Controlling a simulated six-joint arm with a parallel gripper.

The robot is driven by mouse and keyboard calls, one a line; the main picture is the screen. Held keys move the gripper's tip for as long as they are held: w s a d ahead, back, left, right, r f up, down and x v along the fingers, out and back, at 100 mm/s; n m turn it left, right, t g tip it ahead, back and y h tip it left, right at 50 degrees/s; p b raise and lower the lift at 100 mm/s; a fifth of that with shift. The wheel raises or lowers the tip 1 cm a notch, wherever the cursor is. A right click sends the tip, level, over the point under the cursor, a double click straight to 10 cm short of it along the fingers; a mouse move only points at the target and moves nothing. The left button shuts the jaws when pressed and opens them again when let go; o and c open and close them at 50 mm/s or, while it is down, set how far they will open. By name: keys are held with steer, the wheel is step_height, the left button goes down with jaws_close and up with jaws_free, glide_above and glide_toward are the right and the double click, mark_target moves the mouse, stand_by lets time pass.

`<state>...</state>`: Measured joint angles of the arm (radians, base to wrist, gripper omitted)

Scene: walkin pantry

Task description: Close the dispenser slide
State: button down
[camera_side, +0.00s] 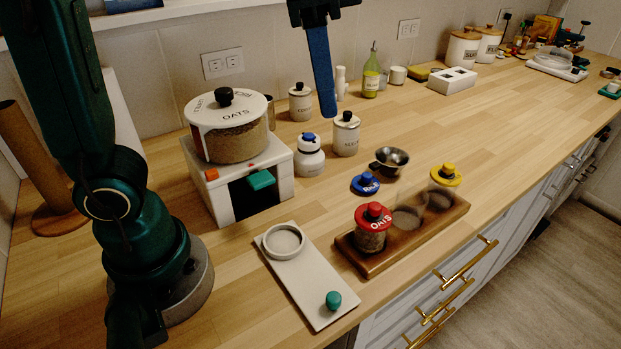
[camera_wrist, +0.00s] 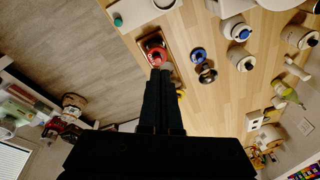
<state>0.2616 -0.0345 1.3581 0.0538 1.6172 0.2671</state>
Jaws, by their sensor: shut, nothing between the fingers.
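The dispenser (camera_side: 279,163) is a white box at the left of the counter, with a clear round hopper (camera_side: 236,145) labelled OATS on top. Its slide shows as a green tab (camera_side: 261,180) sticking out at the front, over a dark opening. How far the slide stands out is hard to tell. My gripper (camera_side: 328,112) is shut and empty, pointing down above the counter, to the right of the dispenser and apart from it.
A white board (camera_side: 302,288) with a ring and teal knob lies in front of the dispenser. A wooden tray (camera_side: 399,250) holds red- and yellow-lidded jars. A blue-capped bottle (camera_side: 309,162), canister (camera_side: 346,140), blue lid (camera_side: 364,184) and metal cup (camera_side: 391,160) stand nearby. The counter's middle right is clear.

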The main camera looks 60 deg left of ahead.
steer(key=w+d+f+m+g+y, duration=0.1)
steer(key=w+d+f+m, duration=0.1)
steer(key=d, duration=0.3)
steer(key=w+d+f+m+g, duration=0.1)
steer(key=w+d+f+m, duration=0.15)
steer(key=d, duration=0.25)
steer(key=s+d+f+m+g+y, duration=0.1)
steer(key=s+d+f, duration=0.3)
steer(key=f, duration=0.6)
steer(key=d+m, duration=0.1)
steer(key=d, duration=0.1)
steer(key=shift+d+g+y, duration=0.3)
steer(key=shift+d, duration=0.05)
steer(key=shift+f, duration=0.1)
steer(key=shift+s+a+f, duration=0.45)
steer(key=shift+a+f, duration=0.5)
steer(key=shift+f, duration=0.55)
steer(key=shift+s+a+f, duration=0.45)
steer(key=shift+a+f, duration=0.55)
steer(key=shift+f, duration=0.55)
steer(key=shift+s+a+f, duration=0.45)
steer(key=shift+a+f, duration=0.5)
steer(key=shift+f, duration=0.55)
